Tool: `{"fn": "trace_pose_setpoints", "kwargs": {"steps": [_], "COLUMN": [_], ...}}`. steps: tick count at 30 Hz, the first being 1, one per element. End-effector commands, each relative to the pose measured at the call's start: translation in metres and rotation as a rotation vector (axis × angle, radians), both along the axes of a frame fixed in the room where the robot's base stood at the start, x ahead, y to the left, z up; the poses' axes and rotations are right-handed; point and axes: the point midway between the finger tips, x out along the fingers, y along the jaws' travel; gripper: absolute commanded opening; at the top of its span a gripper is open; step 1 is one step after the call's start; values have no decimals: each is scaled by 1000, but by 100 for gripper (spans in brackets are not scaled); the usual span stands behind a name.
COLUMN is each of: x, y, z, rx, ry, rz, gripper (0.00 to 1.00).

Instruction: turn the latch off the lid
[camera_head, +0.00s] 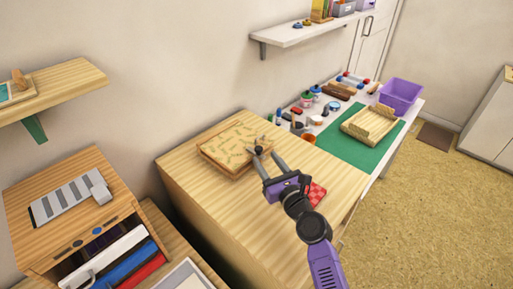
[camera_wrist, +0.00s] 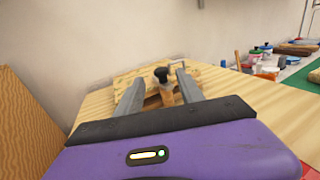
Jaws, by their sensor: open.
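A wooden box with a patterned lid (camera_head: 228,146) sits on the wooden cabinet top, near the wall. The lid also shows in the wrist view (camera_wrist: 132,78), beyond my fingers. A latch with a dark round knob (camera_head: 259,150) is at the box's near right edge. In the wrist view the latch's black knob (camera_wrist: 161,73) stands above a wooden piece. My gripper (camera_head: 266,156) is open, with its two grey fingers on either side of the latch. In the wrist view my gripper (camera_wrist: 158,84) frames the knob between its fingers. I cannot tell whether either finger touches it.
A red patterned cloth (camera_head: 316,193) lies on the cabinet top beside my wrist. Jars and stamps (camera_head: 308,104) stand to the right, with a green mat (camera_head: 345,147), a wooden tray (camera_head: 366,126) and a purple bin (camera_head: 401,94).

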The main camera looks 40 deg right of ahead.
Motion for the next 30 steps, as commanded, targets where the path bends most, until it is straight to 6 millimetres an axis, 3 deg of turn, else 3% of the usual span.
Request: {"fn": "trace_pose_setpoints", "kwargs": {"steps": [12, 25, 26, 30], "x": [52, 61, 61, 61], "y": [-20, -23, -23, -23], "z": [3, 1, 1, 1], "rx": [-7, -6, -6, -7], "ry": [2, 2, 2, 2], "rz": [0, -1, -1, -1], "gripper": [45, 45, 43, 15]}}
